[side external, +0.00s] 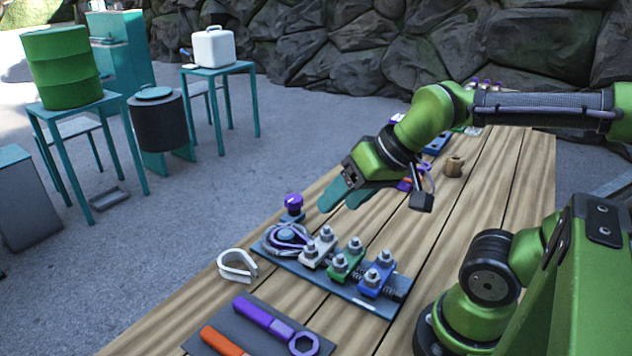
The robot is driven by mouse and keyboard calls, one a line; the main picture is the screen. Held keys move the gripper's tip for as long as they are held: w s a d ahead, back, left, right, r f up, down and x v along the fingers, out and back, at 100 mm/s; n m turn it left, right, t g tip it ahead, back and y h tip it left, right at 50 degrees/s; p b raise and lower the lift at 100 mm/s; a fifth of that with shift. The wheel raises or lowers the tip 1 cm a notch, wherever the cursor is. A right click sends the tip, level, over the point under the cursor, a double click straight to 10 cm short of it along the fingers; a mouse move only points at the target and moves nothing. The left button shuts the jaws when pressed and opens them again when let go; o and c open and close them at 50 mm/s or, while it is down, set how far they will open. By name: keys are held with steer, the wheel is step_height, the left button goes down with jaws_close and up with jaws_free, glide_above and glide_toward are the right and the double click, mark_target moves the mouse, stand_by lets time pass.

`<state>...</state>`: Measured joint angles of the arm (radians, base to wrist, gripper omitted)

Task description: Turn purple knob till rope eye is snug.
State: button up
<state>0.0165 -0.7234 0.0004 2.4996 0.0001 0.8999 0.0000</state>
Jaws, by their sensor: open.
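The purple knob (293,201) stands upright on a small blue block at the far left end of the blue base plate (338,291). The grey rope eye (268,243) lies on the plate just in front of the knob, looped around a purple round piece (287,237). How tight the loop sits is too small to tell. My gripper (342,200) has teal fingers and is open and empty, above the table to the right of the knob and apart from it. The gap between the fingers is partly hidden from this side.
White (319,247), green (345,259) and blue (377,274) bolted clamps stand on the plate. A white bent loop (237,266) lies left of it. A dark mat (238,333) in front holds purple and orange tools.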

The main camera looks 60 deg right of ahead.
steer(key=shift+o, duration=1.2)
steer(key=w+d+n+g, duration=0.1)
steer(key=w+d, duration=0.1)
steer(key=w, duration=0.2)
steer(key=w+d+g+h, duration=0.1)
steer(key=w+d, duration=0.1)
steer(key=w, duration=0.3)
steer(key=shift+w+d+f+n+g, duration=0.2)
steer(key=shift+d+n+g, duration=0.1)
steer(key=shift+d+n, duration=0.1)
steer(key=n+g, duration=0.4)
steer(key=n, duration=1.6)
glide_above(294, 197)
steer(key=f, duration=0.1)
steer(key=shift+h, duration=0.4)
step_height(294, 197, down, 17)
steer(key=shift+a, duration=0.1)
steer(key=c, duration=1)
